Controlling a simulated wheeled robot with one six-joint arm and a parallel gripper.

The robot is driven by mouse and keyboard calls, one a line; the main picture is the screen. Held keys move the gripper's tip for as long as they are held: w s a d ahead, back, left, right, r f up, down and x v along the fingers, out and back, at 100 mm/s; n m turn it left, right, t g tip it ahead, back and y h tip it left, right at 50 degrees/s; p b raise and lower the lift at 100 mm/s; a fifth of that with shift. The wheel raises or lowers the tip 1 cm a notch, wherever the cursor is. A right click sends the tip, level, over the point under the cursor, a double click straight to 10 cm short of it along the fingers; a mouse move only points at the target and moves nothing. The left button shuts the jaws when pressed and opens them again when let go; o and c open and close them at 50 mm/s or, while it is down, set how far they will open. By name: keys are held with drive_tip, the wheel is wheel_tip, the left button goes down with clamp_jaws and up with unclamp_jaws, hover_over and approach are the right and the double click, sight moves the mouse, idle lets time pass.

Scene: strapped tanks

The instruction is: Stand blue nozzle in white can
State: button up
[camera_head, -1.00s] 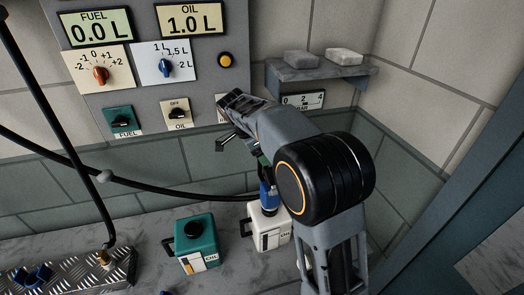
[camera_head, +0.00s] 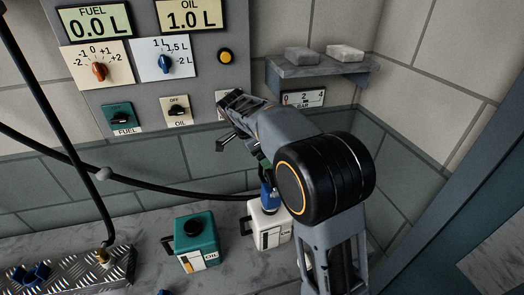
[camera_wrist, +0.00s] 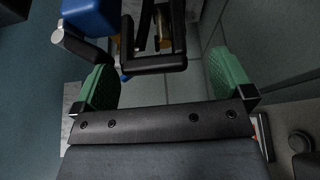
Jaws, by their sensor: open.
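The blue nozzle (camera_head: 267,198) stands roughly upright at the top of the white can (camera_head: 270,238), its lower end apparently in the can's opening. My arm hides part of the nozzle and the can's right side. In the wrist view a blue body (camera_wrist: 92,15), likely the nozzle, shows at the top left beside a black guard frame. My gripper (camera_wrist: 164,82) is open, its two green pads wide apart with nothing clamped between them. In the head view the gripper is mostly hidden behind my arm, just above the nozzle.
A teal can (camera_head: 196,240) stands left of the white can. A black hose (camera_head: 150,186) crosses behind the cans. The control panel (camera_head: 205,80) and a shelf with two grey blocks (camera_head: 318,66) are on the wall. A ribbed metal plate (camera_head: 75,270) lies at the lower left.

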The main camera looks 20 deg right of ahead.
drive_tip(key=v, duration=1.3)
drive_tip(key=shift+a+r, duration=0.2)
drive_tip(key=shift+r, duration=0.15)
drive_tip(key=s+d+f+n+t+y, duration=0.2)
drive_tip(key=s+d+f+n, duration=0.1)
drive_tip(key=s+f+n, duration=0.4)
drive_tip(key=s+d+f+n+t+y, duration=0.2)
drive_tip(key=s+d+f+n, duration=0.1)
drive_tip(key=s+f+n, duration=0.4)
drive_tip(key=s+n, duration=0.3)
drive_tip(key=s, duration=0.4)
drive_tip(key=shift+f+y, duration=0.25)
drive_tip(key=shift+y, duration=0.15)
